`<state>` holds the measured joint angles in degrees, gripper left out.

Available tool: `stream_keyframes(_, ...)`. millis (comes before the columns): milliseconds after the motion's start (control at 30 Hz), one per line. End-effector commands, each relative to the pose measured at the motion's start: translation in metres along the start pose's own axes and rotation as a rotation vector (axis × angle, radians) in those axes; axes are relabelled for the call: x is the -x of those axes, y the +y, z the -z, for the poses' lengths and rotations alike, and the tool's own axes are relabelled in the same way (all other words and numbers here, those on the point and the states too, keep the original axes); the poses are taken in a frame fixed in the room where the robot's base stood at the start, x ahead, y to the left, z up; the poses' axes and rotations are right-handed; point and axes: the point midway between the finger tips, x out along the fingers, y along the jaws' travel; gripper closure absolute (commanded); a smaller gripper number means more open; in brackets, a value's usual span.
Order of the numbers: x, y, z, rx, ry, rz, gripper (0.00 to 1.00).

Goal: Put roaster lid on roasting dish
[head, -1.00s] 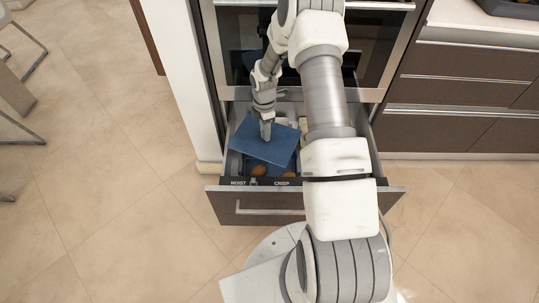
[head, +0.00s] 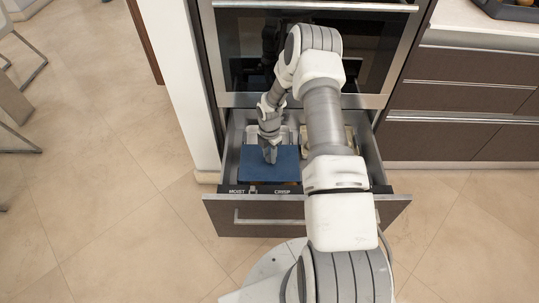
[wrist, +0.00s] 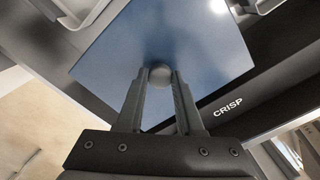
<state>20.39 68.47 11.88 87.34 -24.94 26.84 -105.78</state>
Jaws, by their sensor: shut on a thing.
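The roaster lid is a flat blue rectangle (head: 253,166) in the open drawer under the oven. In the wrist view the lid (wrist: 200,45) has a round knob at its middle. My gripper (head: 270,157) is shut on this knob from above; the gripper also shows in the wrist view (wrist: 160,80), with a finger on each side of the knob. The lid looks nearly level near the drawer front. The roasting dish is hidden under the lid, and I cannot tell whether the lid touches it.
The open drawer (head: 252,217) has a front edge marked MOIST and CRISP and raised side walls. Light containers (head: 283,134) stand at the drawer's back. The oven door (head: 245,60) is above. Open floor lies at the left.

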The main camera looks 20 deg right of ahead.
Motion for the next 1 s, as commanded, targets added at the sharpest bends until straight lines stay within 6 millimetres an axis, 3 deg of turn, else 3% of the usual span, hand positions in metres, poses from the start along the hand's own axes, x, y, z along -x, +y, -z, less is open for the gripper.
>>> stream_keyframes(500, -0.049, 0.000, 0.000, -0.001, 0.000, -0.001, 1.00)
stream_keyframes(1000, -0.055, 0.000, 0.000, -0.001, -0.001, -0.001, 1.00)
